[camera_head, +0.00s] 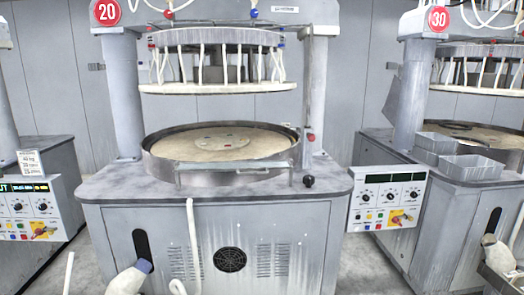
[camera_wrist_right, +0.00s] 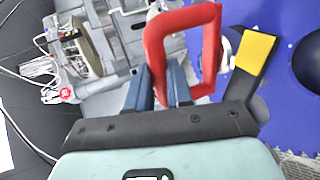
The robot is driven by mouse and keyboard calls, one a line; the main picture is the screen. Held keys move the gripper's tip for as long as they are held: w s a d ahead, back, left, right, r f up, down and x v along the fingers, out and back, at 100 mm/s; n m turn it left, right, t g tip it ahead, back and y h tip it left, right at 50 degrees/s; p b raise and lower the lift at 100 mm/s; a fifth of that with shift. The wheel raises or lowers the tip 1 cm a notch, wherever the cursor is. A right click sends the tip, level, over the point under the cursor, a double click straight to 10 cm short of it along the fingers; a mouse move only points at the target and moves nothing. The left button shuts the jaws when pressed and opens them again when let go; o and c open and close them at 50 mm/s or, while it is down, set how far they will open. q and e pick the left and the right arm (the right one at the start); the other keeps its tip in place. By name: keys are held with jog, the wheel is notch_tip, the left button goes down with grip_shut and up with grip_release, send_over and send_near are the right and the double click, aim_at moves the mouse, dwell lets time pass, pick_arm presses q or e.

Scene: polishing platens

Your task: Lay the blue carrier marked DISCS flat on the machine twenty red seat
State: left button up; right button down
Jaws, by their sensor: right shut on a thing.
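In the right wrist view, my right gripper (camera_wrist_right: 160,88) is shut on a red loop handle (camera_wrist_right: 213,50). A blue panel with dark round openings, seemingly the blue carrier (camera_wrist_right: 284,25), fills the right side close behind the handle. How the handle joins it is hidden, and no DISCS lettering shows. In the head view, machine twenty (camera_head: 210,215) stands ahead with its red 20 sign (camera_head: 106,12). Its round platen (camera_head: 185,148) is beige, with a faint round plate on it. My left gripper is outside both views.
A raised ring with hanging white tubes (camera_head: 215,87) is above the platen. A rail and a post stand at the platen's front and right. Machine thirty (camera_head: 455,215) is at the right, with grey trays (camera_head: 470,168) on it. A yellow-ended black bar (camera_wrist_right: 253,58) is beside the handle.

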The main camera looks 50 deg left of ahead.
notch_tip(320, 180, up, 6)
jog(key=p, duration=0.3)
jog(key=shift+r, duration=0.15)
dwell(0.8)
